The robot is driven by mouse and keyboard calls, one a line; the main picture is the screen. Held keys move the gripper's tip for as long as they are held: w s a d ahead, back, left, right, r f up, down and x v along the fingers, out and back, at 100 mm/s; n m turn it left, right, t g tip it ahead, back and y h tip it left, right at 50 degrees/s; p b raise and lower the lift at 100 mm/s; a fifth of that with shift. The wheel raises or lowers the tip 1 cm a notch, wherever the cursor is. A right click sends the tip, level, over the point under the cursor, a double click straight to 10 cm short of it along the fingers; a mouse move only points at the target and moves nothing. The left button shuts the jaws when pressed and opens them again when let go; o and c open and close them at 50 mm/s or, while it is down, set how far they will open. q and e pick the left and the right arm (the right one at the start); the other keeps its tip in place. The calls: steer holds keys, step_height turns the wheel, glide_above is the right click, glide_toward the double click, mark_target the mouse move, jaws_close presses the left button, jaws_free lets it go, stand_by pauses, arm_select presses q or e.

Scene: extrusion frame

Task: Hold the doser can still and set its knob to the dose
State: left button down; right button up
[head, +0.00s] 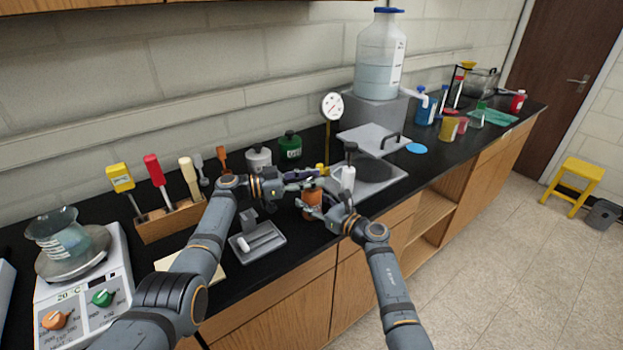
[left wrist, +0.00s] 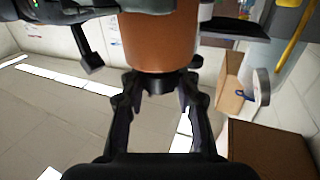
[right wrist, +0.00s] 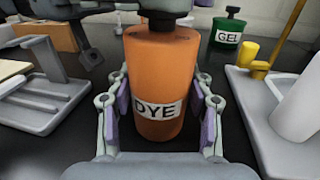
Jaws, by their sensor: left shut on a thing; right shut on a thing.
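The doser can is an orange cylinder with a white DYE label (right wrist: 155,85). In the head view the can (head: 313,201) stands upright on the black counter, partly hidden by my grippers. My right gripper (head: 318,208) is shut on the can's body, a finger on each side, as the right wrist view shows (right wrist: 160,110). My left gripper (head: 312,180) is at the can's top. In the left wrist view the can (left wrist: 158,40) appears upside down, and my left gripper (left wrist: 158,95) is shut on its black knob (left wrist: 158,83). The knob's dose marks cannot be read.
A grey tray (head: 270,246) lies left of the can. A green GEL can (right wrist: 229,28) and a grey can (head: 259,159) stand behind. A sink plate with a white cylinder (head: 348,177) and a yellow-posted gauge (head: 332,106) are close on the right.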

arm_select(q)
steer(key=shift+a+f, duration=0.1)
stand_by(0.3)
steer(key=c, duration=1)
jaws_free()
steer(key=shift+o, duration=0.2)
steer(key=v, duration=1.2)
steer(key=shift+f, duration=0.1)
